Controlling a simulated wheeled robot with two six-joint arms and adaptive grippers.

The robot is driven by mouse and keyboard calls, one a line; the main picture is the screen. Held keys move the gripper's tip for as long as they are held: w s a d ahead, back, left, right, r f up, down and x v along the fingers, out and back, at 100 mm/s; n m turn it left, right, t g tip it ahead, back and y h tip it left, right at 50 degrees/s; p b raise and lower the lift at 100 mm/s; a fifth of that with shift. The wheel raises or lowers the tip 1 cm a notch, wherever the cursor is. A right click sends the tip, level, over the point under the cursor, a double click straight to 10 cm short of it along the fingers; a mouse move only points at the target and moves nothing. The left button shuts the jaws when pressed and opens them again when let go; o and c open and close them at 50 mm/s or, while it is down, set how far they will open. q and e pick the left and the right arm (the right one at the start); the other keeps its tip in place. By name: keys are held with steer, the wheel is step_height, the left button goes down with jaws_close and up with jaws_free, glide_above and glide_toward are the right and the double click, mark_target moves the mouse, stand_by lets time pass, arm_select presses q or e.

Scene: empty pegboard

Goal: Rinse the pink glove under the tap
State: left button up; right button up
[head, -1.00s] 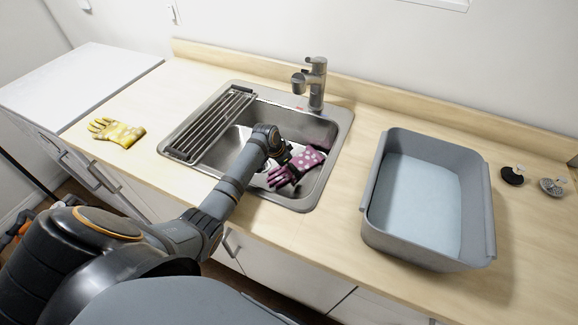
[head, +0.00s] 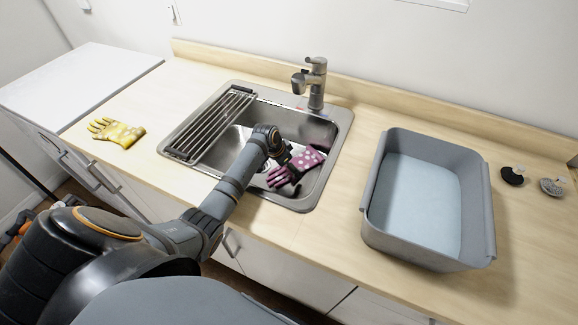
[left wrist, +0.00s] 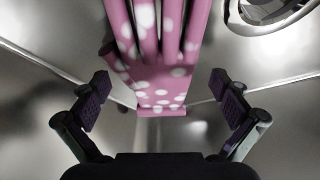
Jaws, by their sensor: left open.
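The pink glove with pale dots (head: 297,168) lies in the sink basin, at its right side. In the left wrist view the glove (left wrist: 160,80) runs down the middle, its cuff end between the two fingers. My left gripper (left wrist: 163,102) is open, with a finger on each side of the glove and a gap to it on both sides. In the head view my left gripper (head: 285,159) is over the basin beside the glove. The tap (head: 316,82) stands behind the sink. My right gripper is not in view.
A metal drying rack (head: 211,122) covers the sink's left part. A yellow glove (head: 118,132) lies on the counter to the left. A grey tub (head: 372,215) stands right of the sink. Two round drain plugs (head: 512,176) lie at the far right. The sink drain (left wrist: 268,12) shows at top right.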

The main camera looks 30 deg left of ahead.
arm_select(q)
steer(key=v, duration=1.2)
